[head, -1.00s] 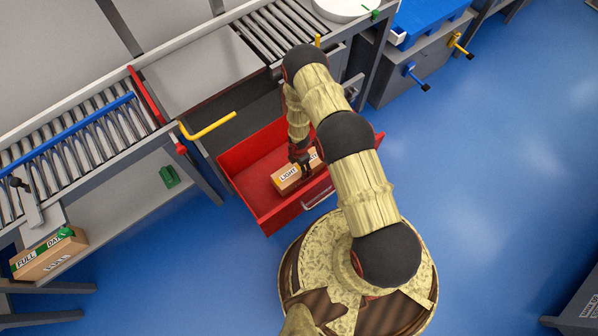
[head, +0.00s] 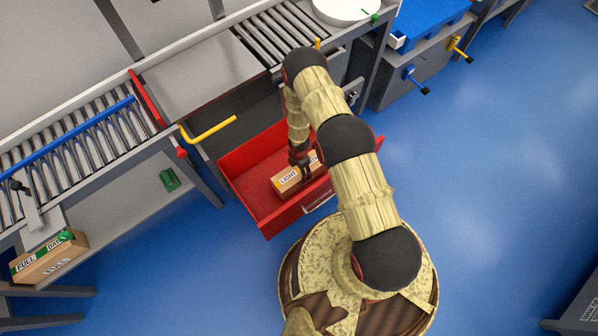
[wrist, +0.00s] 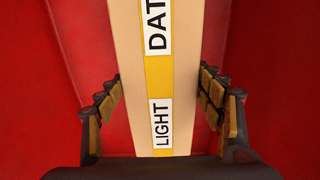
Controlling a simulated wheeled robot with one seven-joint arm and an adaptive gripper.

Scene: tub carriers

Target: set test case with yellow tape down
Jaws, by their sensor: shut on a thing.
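The test case is a light-brown box with yellow tape (head: 287,180) and white labels, one reading LIGHT. It is inside the open red drawer (head: 245,186) below the bench. In the wrist view the case (wrist: 185,110) runs lengthwise between my fingers, over red drawer surfaces. My gripper (head: 304,170) comes down over the case and is shut on it; its fingers (wrist: 161,88) lie along both sides. My arm and gripper hide the right part of the case in the head view. I cannot tell whether the case touches the drawer floor.
A yellow bent handle (head: 210,130) juts out above the drawer's left side. Roller conveyors (head: 85,140) flank the grey bench top (head: 195,72). A green-taped box (head: 48,258) sits on the lower left shelf. A blue-topped unit (head: 435,22) stands at upper right. The blue floor is open at right.

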